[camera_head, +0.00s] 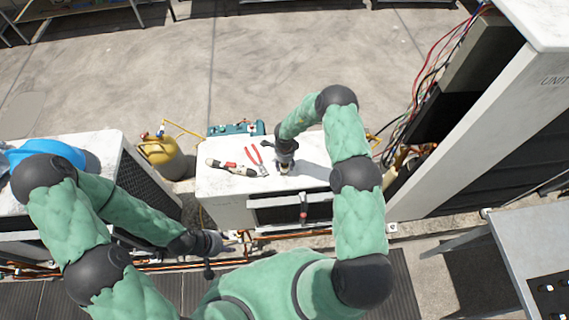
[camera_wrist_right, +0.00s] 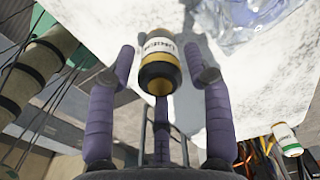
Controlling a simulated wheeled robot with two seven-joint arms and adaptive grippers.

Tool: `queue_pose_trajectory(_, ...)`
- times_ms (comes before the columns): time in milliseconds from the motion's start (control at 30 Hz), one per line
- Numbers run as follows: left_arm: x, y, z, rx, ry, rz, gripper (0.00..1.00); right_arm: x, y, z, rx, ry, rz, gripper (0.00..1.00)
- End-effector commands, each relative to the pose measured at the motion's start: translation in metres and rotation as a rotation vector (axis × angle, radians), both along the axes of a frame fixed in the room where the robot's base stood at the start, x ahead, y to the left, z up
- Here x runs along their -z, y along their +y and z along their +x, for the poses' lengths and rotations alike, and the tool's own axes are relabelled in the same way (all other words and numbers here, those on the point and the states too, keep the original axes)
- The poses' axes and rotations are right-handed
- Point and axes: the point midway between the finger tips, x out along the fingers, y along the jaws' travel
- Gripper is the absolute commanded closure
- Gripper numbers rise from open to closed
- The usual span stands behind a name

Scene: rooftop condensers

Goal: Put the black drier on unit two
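My right gripper (camera_head: 285,161) is low over the top of the white middle unit (camera_head: 226,187). In the right wrist view, its purple fingers (camera_wrist_right: 161,75) surround a short cylinder with a black band, white label and brass-coloured end, which looks like the black drier (camera_wrist_right: 158,70). I cannot read which unit is number two.
Red-handled pliers (camera_head: 256,160) and another tool (camera_head: 229,167) lie on the middle unit. A yellow cylinder (camera_head: 162,157) stands to its left. A tall cabinet (camera_head: 480,125) marked "UNIT" and loose wires (camera_head: 428,85) are at right. A white-labelled cylinder (camera_wrist_right: 285,139) shows in the wrist view.

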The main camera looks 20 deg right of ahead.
Motion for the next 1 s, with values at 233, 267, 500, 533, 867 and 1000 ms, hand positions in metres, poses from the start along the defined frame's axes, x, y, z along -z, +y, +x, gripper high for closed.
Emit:
queue_pose_trajectory(233, 0.000, 0.000, 0.000, 0.000, 0.000, 0.000, 0.60, -0.001, 0.000, 0.000, 0.000, -0.001, 0.000, 0.40)
queue_pose_trajectory(267, 0.000, 0.000, 0.000, 0.000, 0.000, 0.000, 0.60, -0.001, 0.000, 0.000, 0.000, -0.001, 0.000, 0.40)
queue_pose_trajectory(500, -0.001, 0.000, 0.000, 0.000, 0.000, 0.000, 0.60, -0.015, 0.000, 0.002, 0.000, -0.003, -0.001, 0.40)
queue_pose_trajectory(533, -0.001, 0.000, 0.000, 0.000, 0.000, 0.000, 0.60, -0.020, 0.000, 0.002, 0.001, -0.004, 0.000, 0.40)
queue_pose_trajectory(867, 0.000, 0.000, 0.000, 0.000, 0.000, 0.000, 0.60, -0.084, 0.000, 0.001, 0.000, -0.004, -0.001, 0.40)
queue_pose_trajectory(1000, 0.000, 0.000, 0.000, 0.000, 0.000, 0.000, 0.60, -0.105, 0.000, 0.001, 0.000, -0.003, 0.000, 0.40)
